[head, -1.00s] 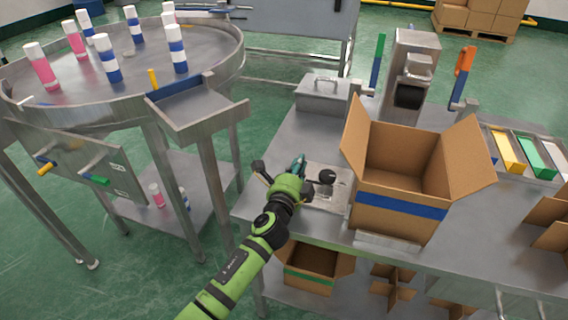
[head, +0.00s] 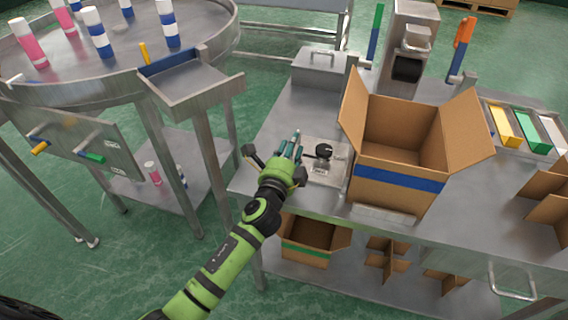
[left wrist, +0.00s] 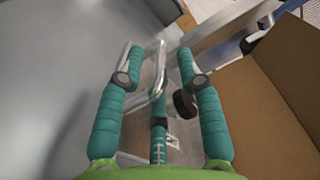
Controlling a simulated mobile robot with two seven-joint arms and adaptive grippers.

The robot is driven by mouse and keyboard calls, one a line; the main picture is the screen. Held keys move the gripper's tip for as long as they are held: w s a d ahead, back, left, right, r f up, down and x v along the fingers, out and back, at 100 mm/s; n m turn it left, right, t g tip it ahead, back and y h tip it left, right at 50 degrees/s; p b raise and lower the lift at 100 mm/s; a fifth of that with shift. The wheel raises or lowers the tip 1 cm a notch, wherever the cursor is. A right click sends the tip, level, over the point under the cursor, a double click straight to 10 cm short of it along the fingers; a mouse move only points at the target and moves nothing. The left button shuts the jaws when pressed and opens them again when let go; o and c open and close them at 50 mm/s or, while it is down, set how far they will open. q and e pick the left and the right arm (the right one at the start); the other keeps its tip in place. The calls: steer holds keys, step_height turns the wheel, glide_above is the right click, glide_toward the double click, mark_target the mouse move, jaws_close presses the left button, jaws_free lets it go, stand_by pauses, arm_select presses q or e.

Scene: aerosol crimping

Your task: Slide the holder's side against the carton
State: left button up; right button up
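The open brown carton (head: 398,200) with a blue band stands on the steel bench. Left of it is a low metal plate with a black round knob (head: 323,151), which I take for the holder. A narrow strip of plate shows between it and the carton. My left gripper (head: 294,142) is just left of the plate, its teal fingers pointing away from me. My right gripper is out of view.
A lidded steel box (head: 320,68) and a steel machine (head: 412,50) stand behind. Colour-marked trays (head: 515,128) and cardboard dividers (head: 548,200) are at right. A round table (head: 120,85) with cans is at left. Bare bench lies between the plate and the steel box.

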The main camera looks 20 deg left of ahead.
arm_select(q)
steer(key=s, duration=0.8)
steer(key=shift+s+a+r, duration=0.1)
steer(key=shift+s, duration=0.3)
